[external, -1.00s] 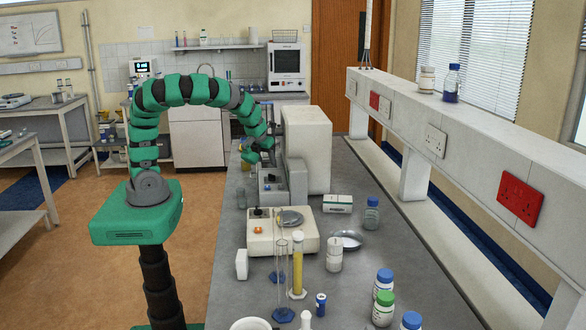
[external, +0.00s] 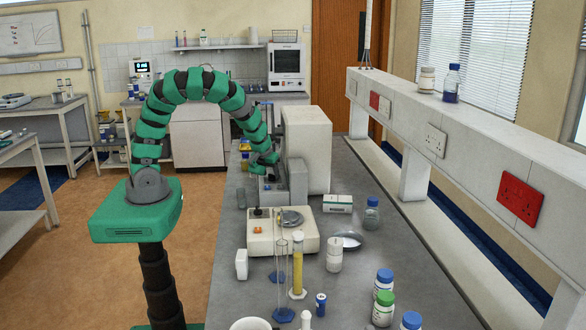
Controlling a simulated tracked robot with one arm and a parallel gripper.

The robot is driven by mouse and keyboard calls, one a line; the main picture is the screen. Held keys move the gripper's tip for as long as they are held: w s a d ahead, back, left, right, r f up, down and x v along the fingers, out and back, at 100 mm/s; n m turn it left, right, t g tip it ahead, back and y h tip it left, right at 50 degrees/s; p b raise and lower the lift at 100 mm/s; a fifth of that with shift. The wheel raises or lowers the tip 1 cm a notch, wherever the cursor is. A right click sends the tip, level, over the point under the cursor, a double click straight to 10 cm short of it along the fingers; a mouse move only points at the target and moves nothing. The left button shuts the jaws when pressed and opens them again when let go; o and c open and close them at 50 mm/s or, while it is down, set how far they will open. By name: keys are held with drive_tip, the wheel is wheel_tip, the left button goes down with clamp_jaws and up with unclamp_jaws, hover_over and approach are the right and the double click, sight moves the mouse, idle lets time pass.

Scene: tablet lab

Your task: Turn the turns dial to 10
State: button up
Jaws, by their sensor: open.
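My gripper (external: 266,168) is at the end of the green arm, which arches over from the left. It is open and sits at the left front of a grey and white bench machine (external: 297,180), close to it. The jaws are small here, and I cannot tell whether they touch the machine. I cannot make out the turns dial or its number; the gripper covers part of the machine's front.
A large white housing (external: 308,148) stands behind the grey machine. Tall cylinders, including a yellow-filled one (external: 297,268), and several capped bottles stand at the front.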

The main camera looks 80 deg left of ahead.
drive_tip(key=c, duration=1)
drive_tip(key=shift+f+m+b, duration=0.15)
drive_tip(key=shift+m+b, duration=0.15)
drive_tip(key=shift+b, duration=0.75)
drive_tip(key=m+b, duration=0.1)
drive_tip(key=b, duration=0.1)
drive_tip(key=m+t+h+b, duration=0.1)
drive_tip(key=m+b, duration=0.1)
drive_tip(key=shift+s+a+f, duration=0.1)
drive_tip(key=shift+s+a, duration=0.05)
drive_tip(key=m+b, duration=0.2)
drive_tip(key=m+h+b, duration=0.1)
drive_tip(key=b, duration=0.1)
drive_tip(key=shift+s+a+r+m, duration=0.1)
drive_tip(key=shift+a+r+m, duration=0.1)
drive_tip(key=shift+m, duration=0.2)
drive_tip(key=shift+t, duration=0.3)
